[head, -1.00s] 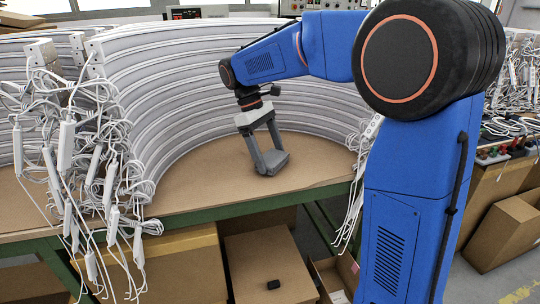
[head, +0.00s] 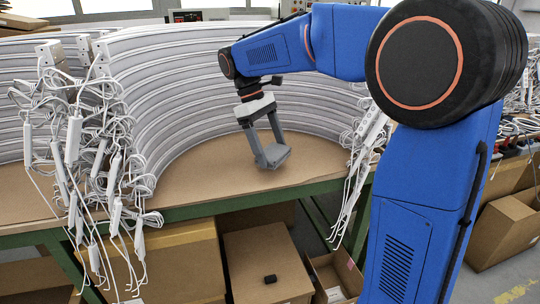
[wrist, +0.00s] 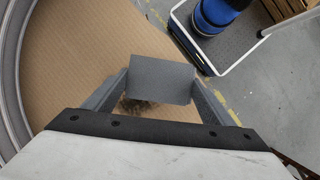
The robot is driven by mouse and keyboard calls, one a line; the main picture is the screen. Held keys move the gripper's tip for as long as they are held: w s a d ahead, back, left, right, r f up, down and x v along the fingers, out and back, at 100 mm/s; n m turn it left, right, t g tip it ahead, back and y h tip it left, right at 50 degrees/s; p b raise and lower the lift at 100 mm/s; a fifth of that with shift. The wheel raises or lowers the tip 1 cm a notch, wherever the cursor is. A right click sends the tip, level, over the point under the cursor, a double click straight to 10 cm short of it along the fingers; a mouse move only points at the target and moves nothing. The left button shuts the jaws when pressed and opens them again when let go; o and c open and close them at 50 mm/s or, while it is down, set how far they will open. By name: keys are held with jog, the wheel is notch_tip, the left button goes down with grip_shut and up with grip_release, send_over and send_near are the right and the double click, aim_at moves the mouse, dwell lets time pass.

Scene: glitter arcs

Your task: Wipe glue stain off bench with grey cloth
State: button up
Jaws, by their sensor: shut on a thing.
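The grey cloth (head: 274,156) is a flat, block-like pad held between the two fingers of my gripper (head: 264,140). It is tilted over the brown bench top (head: 205,180), inside the curve of the stacked white arcs. I cannot tell for sure whether it touches the bench. In the wrist view the cloth (wrist: 160,80) spans between both fingers of my gripper (wrist: 155,92). A dark mottled patch (wrist: 140,107), which looks like the glue stain, shows on the bench just below the cloth's near edge. The cloth hides part of it. In the head view no stain is visible.
Stacked white arcs (head: 180,90) curve behind and to the left of my gripper. White cables (head: 105,180) hang over the bench's front at left, and more cables (head: 362,150) hang at right. Cardboard boxes (head: 255,265) stand below. Bare bench lies left of the cloth.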

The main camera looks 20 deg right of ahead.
aim_at(276, 151)
jog(key=shift+r, duration=1.8)
